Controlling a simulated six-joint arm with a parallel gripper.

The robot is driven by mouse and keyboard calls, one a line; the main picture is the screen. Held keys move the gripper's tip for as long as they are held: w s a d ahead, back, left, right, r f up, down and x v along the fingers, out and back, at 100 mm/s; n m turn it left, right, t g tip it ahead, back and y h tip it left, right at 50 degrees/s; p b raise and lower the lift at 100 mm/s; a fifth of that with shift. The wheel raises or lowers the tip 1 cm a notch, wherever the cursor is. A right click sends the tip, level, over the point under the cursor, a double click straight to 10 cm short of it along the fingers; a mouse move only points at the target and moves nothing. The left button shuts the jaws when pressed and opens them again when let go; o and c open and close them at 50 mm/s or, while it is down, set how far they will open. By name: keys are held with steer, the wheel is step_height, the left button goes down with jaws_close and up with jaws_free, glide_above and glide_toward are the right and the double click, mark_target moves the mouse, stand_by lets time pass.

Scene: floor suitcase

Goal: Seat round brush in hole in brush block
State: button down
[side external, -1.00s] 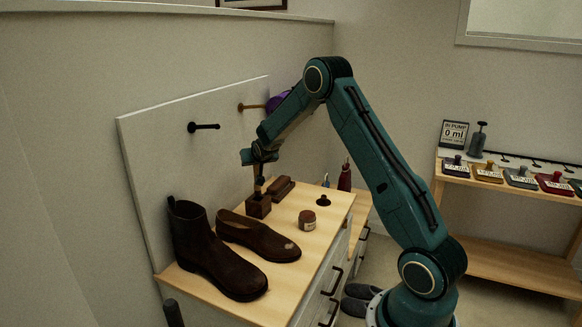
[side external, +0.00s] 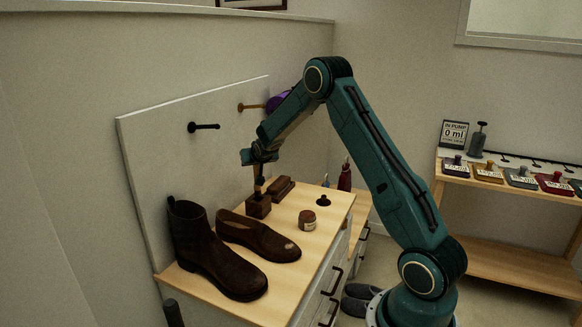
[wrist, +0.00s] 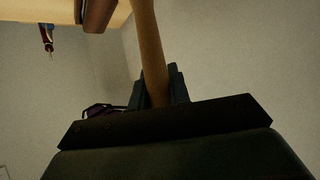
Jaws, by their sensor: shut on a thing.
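The brush block (side external: 258,207) is a small dark brown wooden cube on the cabinet top, behind the shoes. My gripper (side external: 259,168) is above the block and points down. It is shut on the round brush, whose pale wooden handle (wrist: 150,45) shows between the dark fingers (wrist: 160,88) in the wrist view. In the side view the brush (side external: 258,186) stands about upright over the block, with its lower end at the block's top. I cannot tell how deep it sits in the hole. The hole is hidden.
A dark ankle boot (side external: 205,250) and a brown low shoe (side external: 258,238) stand in front of the block. A brown brush (side external: 281,188) lies just behind it. A small jar (side external: 307,220) and a dark knob-like piece (side external: 323,200) stand to the right. A pegboard panel (side external: 165,150) rises at the left.

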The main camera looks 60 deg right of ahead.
step_height(320, 180, down, 7)
steer(key=shift+r, duration=0.15)
stand_by(3.4)
steer(key=c, duration=1.2)
jaws_free()
steer(key=shift+c, duration=0.2)
steer(key=shift+a+r, duration=0.1)
steer(key=v, duration=1.3)
steer(key=shift+s+a+r, duration=0.15)
steer(key=shift+s+r, duration=0.05)
